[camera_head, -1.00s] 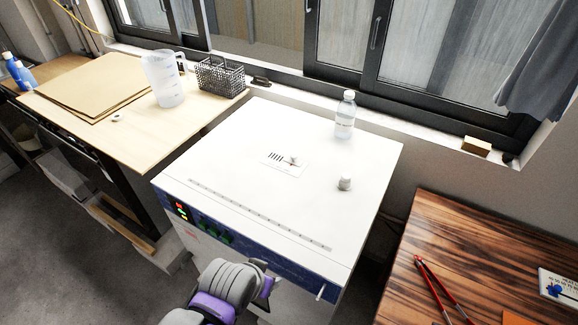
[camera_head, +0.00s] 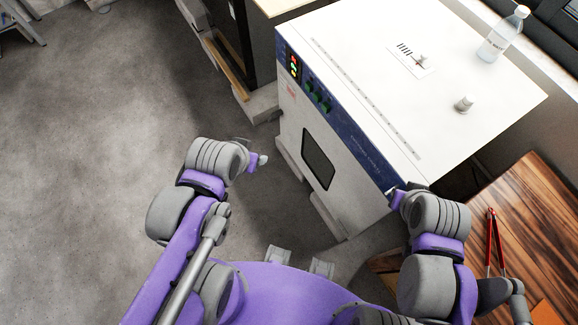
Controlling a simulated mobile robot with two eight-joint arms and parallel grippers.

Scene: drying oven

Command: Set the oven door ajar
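The drying oven (camera_head: 440,75) is a white box with a blue control strip along its upper front. Its door (camera_head: 318,158) has a small dark window and looks flush with the front, with no clear gap. My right gripper (camera_head: 392,193) is at the oven's upper front right corner, at the end of the blue strip. The handle there is hidden or too small to make out, so I cannot tell whether the gripper touches it. My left gripper (camera_head: 260,160) hangs in front of the oven, apart from the door. Its finger opening is too small to read.
A dark wooden table (camera_head: 535,215) with red-handled tongs (camera_head: 492,240) is at the right, close to my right arm. Open grey floor (camera_head: 90,150) lies at the left.

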